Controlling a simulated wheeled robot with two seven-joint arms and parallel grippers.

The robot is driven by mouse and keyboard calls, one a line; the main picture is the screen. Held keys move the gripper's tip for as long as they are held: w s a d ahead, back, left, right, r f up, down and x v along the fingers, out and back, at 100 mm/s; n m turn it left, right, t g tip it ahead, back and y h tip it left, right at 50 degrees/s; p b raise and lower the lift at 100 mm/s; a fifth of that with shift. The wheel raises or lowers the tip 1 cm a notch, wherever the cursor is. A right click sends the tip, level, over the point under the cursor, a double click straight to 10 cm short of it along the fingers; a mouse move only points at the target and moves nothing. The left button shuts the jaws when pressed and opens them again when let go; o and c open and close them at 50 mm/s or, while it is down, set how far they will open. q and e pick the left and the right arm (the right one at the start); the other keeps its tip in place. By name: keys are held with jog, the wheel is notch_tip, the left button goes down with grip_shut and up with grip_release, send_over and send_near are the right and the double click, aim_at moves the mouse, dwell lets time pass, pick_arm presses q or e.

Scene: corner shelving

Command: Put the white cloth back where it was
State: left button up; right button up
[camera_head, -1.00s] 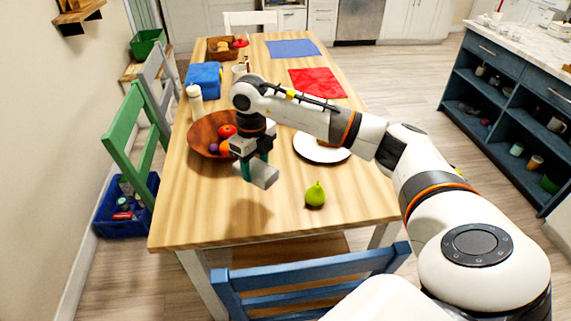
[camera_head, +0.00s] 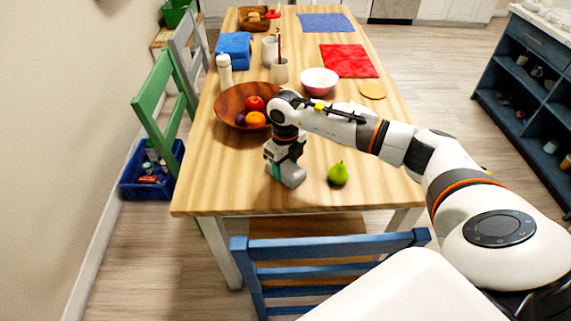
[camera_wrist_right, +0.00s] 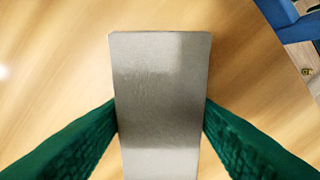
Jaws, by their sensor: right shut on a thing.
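My right gripper (camera_head: 285,166) is shut on a pale grey, smooth, box-like block (camera_head: 293,177) near the front left of the wooden table (camera_head: 235,193). In the right wrist view, the block (camera_wrist_right: 158,100) sits between the green fingers of the gripper (camera_wrist_right: 160,125), with tabletop beyond it. The block is low over the table; I cannot tell whether it touches. No clearly white cloth shows. A red cloth (camera_head: 349,61) and a blue cloth (camera_head: 327,22) lie flat on the table. My left gripper is not in view.
A wooden fruit bowl (camera_head: 229,101) stands behind and left of the gripper. A green pear (camera_head: 338,174) is to its right. A pinkish-white bowl (camera_head: 320,82) and a coaster (camera_head: 372,91) are farther back. A blue chair (camera_head: 330,241) stands at the front edge. The front left tabletop is clear.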

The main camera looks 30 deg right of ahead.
aim_at(286, 167)
jog(key=shift+f, duration=0.15)
jog(key=o, duration=0.9)
jog(key=shift+r, duration=0.3)
notch_tip(286, 167, up, 12)
jog(key=shift+f+b, duration=0.1)
jog(key=shift+b, duration=0.25)
